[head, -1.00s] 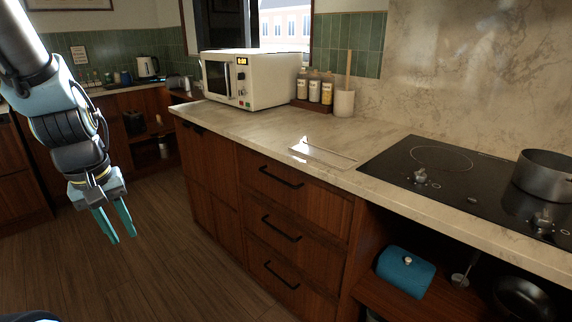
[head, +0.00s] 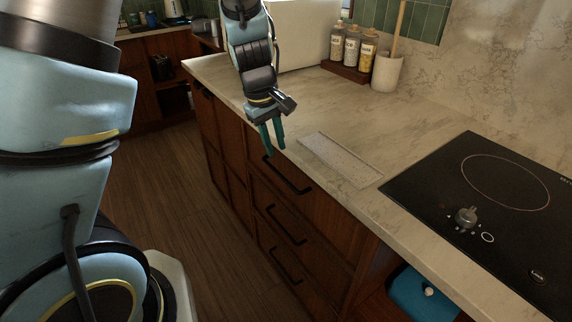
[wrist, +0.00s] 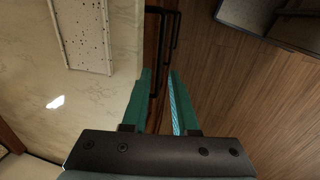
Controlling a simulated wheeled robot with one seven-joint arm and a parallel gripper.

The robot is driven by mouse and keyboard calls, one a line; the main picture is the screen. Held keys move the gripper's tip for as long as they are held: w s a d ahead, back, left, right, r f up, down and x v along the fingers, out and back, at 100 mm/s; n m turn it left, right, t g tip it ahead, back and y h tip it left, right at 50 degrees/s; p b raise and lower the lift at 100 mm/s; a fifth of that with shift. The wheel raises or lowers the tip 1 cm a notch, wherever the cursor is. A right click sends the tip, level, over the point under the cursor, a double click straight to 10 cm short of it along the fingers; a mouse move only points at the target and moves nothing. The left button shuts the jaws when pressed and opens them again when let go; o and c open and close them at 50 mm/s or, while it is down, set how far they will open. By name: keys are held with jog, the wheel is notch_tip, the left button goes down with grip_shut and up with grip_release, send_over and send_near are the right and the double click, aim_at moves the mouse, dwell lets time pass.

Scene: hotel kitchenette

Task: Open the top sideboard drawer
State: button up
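The top drawer (head: 325,208) of the brown wood sideboard is closed, flush with the drawers below it. Its black bar handle (head: 288,176) lies along the upper part of the front. My gripper (head: 274,151) points down at the counter's front edge, by the handle's far left end. Its two teal fingers are apart and hold nothing. In the wrist view, part of the top handle (wrist: 162,45) shows in the gap between the fingers of my gripper (wrist: 160,72). I cannot tell whether the fingers touch it.
Two more drawer handles (head: 285,226) sit below. The marble counter (head: 250,78) holds a speckled flat panel (head: 342,160), a rack of jars (head: 350,72), a utensil crock (head: 386,75) and a black cooktop (head: 480,215). The wood floor (head: 175,215) before the drawers is clear.

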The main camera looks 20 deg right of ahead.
aim_at(283, 177)
jog(key=f, duration=0.3)
jog(key=d+f, duration=0.1)
jog(key=f, duration=0.5)
jog(key=shift+w+d+f+b, duration=0.15)
jog(key=shift+d+f+b, duration=0.1)
jog(key=shift+d+b, duration=0.1)
grip_shut()
dwell(0.9)
